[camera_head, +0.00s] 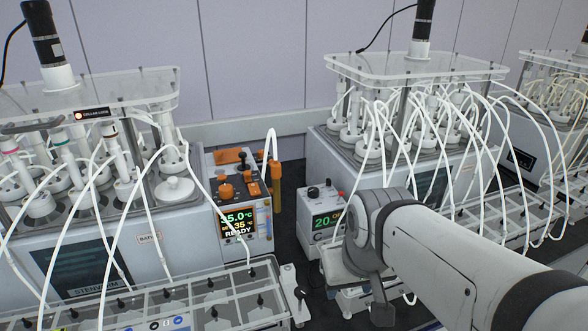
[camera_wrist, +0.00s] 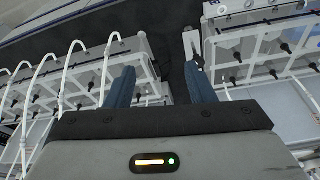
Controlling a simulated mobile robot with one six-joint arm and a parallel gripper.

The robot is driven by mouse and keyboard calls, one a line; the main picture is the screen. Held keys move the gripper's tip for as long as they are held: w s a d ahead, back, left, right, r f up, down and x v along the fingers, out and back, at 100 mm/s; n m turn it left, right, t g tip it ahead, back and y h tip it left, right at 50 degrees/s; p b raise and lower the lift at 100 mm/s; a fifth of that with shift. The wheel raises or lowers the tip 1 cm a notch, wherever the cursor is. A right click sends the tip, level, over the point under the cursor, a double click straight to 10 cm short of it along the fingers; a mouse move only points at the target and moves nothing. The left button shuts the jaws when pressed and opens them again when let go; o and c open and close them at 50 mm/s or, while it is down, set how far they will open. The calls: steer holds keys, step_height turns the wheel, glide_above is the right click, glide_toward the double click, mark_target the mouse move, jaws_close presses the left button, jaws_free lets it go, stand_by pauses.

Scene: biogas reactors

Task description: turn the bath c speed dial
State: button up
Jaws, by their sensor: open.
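Two control boxes with small dials show in the camera_head view, and I cannot read which one belongs to bath C. The grey control box (camera_head: 322,222) in the middle has a green "20" display, a black knob (camera_head: 313,192) and a smaller red knob (camera_head: 340,195). The other control box (camera_head: 238,210), to its left, has orange knobs and a display reading "READY". My gripper (camera_wrist: 160,70) is open in the camera_wrist view, with two blue fingers apart and nothing between them. My arm stands just right of the grey box and hides part of its right side.
A left bath (camera_head: 110,255) and a middle bath (camera_head: 325,155) carry bottles and many looping white tubes. A clear rack (camera_head: 190,300) with black valves runs along the front left. In the camera_wrist view, racks flank my fingers on both sides (camera_wrist: 85,80) (camera_wrist: 255,60), with a dark gap between.

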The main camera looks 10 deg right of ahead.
steer(key=w+r+n, duration=0.1)
steer(key=w, duration=0.2)
steer(key=w+r+n, duration=0.1)
steer(key=w+r, duration=0.1)
steer(key=w, duration=0.2)
steer(key=w+r+n, duration=0.2)
steer(key=w, duration=0.1)
steer(key=shift+w+d+g+b, duration=0.3)
steer(key=shift+w+g, duration=0.05)
steer(key=shift+g, duration=0.05)
steer(key=n+g+b, duration=0.1)
steer(key=n+g, duration=0.1)
steer(key=n, duration=0.8)
glide_above(314, 189)
steer(key=shift+s+a+f, duration=0.1)
steer(key=shift+s+f, duration=0.2)
steer(key=shift+w+f+n, duration=0.15)
steer(key=shift+w+n, duration=0.05)
steer(key=shift+n, duration=0.1)
steer(key=shift+f, duration=0.3)
step_height(314, 189, down, 7)
steer(key=shift+f, duration=0.1)
